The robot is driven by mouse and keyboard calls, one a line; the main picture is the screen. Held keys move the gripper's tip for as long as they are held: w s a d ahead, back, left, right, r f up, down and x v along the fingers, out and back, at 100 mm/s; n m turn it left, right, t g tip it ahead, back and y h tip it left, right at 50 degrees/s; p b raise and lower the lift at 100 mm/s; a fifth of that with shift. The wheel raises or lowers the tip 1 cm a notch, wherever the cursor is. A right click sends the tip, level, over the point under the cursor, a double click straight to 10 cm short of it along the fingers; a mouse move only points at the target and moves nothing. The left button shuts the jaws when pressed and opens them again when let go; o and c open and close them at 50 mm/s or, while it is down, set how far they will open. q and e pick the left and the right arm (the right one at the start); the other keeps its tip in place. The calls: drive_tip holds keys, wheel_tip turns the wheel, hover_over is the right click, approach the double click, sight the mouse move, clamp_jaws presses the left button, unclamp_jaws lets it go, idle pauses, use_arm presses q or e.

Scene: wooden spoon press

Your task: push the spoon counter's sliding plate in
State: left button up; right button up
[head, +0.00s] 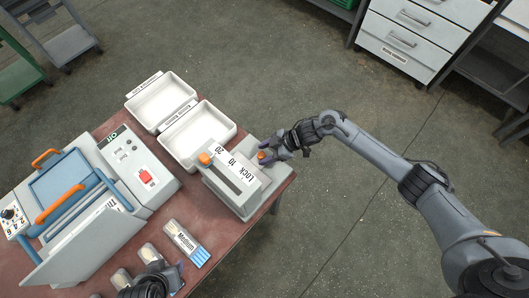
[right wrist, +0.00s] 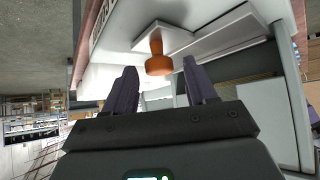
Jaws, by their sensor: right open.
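The spoon counter (head: 226,194) is a pale grey box with a "Lock 10 20" label on top, near the table's right corner. One orange knob (head: 204,158) is on its top. A second orange knob (head: 262,156) is at its end facing my right arm. In the right wrist view this orange knob (right wrist: 158,58) stands out from a pale plate (right wrist: 166,38), which seems to be the sliding plate. My right gripper (head: 268,151) is open, its two dark fingers on either side of the knob in the right wrist view (right wrist: 162,76); I see no contact. My left gripper (head: 170,274) is partly cut off at the bottom edge.
An open white box (head: 200,135) stands behind the counter. A grey machine with a red switch (head: 146,176) and a blue-framed press (head: 75,185) with orange handles are to the left. A "Medium" packet (head: 186,243) lies in front. Floor right of the table is clear.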

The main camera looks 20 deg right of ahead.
sight(250, 168)
drive_tip(key=shift+w+a+f, duration=0.1)
drive_tip(key=shift+a+f, duration=0.05)
drive_tip(key=shift+c, duration=0.4)
clamp_jaws()
drive_tip(key=s+a+p, duration=0.1)
drive_tip(key=a, duration=0.1)
drive_tip(key=s+a+p, duration=0.1)
drive_tip(key=a, duration=0.1)
drive_tip(key=s+a+p, duration=0.1)
drive_tip(key=a, duration=0.1)
drive_tip(key=shift+a, duration=0.45)
drive_tip(key=shift+c, duration=1.3)
unclamp_jaws()
drive_tip(key=o, duration=0.3)
drive_tip(key=shift+s+a, duration=0.1)
drive_tip(key=shift+a, duration=0.05)
drive_tip(key=shift+o, duration=0.2)
